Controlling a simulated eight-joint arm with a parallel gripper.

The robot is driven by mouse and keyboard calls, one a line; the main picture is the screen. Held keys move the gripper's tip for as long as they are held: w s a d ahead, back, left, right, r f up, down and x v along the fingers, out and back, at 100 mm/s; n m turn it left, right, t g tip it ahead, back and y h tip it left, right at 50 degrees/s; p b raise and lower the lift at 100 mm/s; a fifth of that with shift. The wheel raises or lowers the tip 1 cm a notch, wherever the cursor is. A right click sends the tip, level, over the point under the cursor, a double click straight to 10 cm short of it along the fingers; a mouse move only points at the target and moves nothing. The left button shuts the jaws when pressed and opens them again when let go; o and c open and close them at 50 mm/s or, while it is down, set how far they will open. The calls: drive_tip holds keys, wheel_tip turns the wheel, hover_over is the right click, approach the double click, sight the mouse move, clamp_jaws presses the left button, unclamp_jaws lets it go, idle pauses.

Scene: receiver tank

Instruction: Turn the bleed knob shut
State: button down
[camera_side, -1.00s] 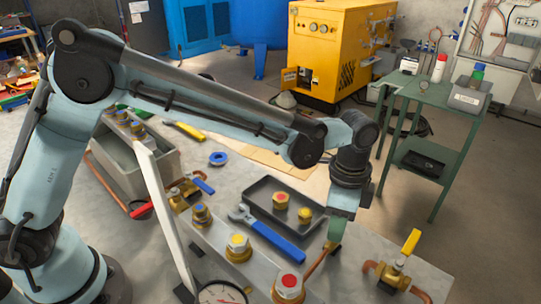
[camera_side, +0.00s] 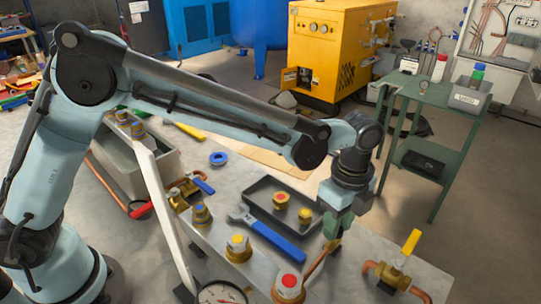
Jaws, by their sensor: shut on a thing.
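My gripper (camera_side: 336,232) points down above the right part of the bench, by the upper end of a copper pipe (camera_side: 318,262). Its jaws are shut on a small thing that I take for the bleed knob. The fingers hide nearly all of it, so its shape and how far it is turned cannot be seen. The metal manifold (camera_side: 213,253) runs along the front, with brass fittings topped in blue, yellow and red. A pressure gauge (camera_side: 220,292) is cut off by the bottom edge.
A black tray (camera_side: 262,194) with two brass fittings and a blue-handled wrench (camera_side: 270,236) lie left of my gripper. A yellow-handled valve (camera_side: 398,268) stands to the right. A white upright bar (camera_side: 160,205) rises at left.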

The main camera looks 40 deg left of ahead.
idle(0.4)
drive_tip(key=c, duration=0.8)
unclamp_jaws()
drive_tip(key=shift+r, duration=0.1)
wheel_tip(320, 180, up, 12)
drive_tip(key=shift+w, duration=0.25)
drive_tip(key=s+a+r+n+t+h, duration=0.1)
drive_tip(key=s+a+n+t, duration=0.1)
drive_tip(key=a+n, duration=0.4)
drive_tip(key=s+a+r+n+t, duration=0.15)
drive_tip(key=a+n, duration=0.25)
drive_tip(key=a, duration=0.5)
drive_tip(key=s+a+f+n+t+y, duration=0.1)
drive_tip(key=s+a+f+n+t, duration=0.3)
drive_tip(key=s+a+f+n, duration=0.2)
drive_tip(key=s+a+n, duration=0.2)
drive_tip(key=a+n, duration=0.1)
drive_tip(key=n, duration=0.1)
drive_tip(key=shift+a, duration=0.25)
